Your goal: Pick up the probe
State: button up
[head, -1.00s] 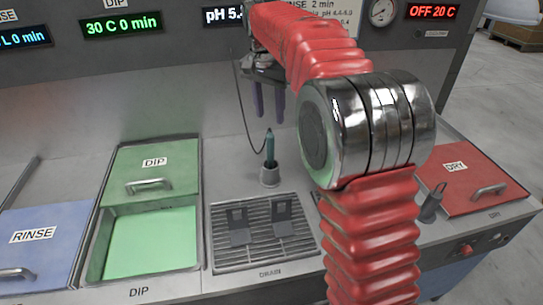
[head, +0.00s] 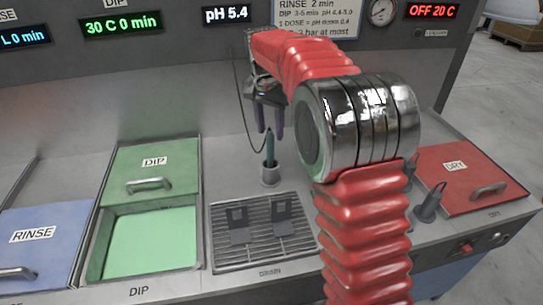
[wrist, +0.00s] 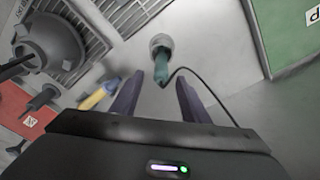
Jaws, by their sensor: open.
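The probe (head: 269,150) is a teal-green stick standing upright in a small grey holder (head: 270,176) behind the drain grate. A thin dark cable runs from its top up toward the back panel. My gripper (head: 270,135) hangs above and around the probe's top in the head view, its dark purple fingers pointing down. In the wrist view the probe (wrist: 161,66) shows beyond and between the spread fingertips of my gripper (wrist: 160,85). The fingers are apart and nothing is held. I cannot tell the exact gap in depth between fingertips and probe.
The drain grate (head: 262,250) with two dark brackets lies in front. The green DIP basin (head: 150,240) is open at left, beside the blue RINSE lid (head: 45,235). The red DRY lid (head: 465,172) is at right. A yellow-and-blue item (wrist: 97,96) shows in the wrist view.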

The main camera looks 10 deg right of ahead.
aim_at(271, 145)
jog(key=shift+d+f, duration=0.1)
jog(key=shift+f, duration=1)
jog(key=shift+f, duration=0.1)
jog(key=shift+w+d+f, duration=0.1)
jog(key=shift+w+f, duration=0.05)
jog(key=shift+f, duration=1.1)
jog(key=shift+w+f, duration=0.15)
jog(key=shift+f, duration=1.1)
jog(key=shift+c, duration=0.5)
grip_shut()
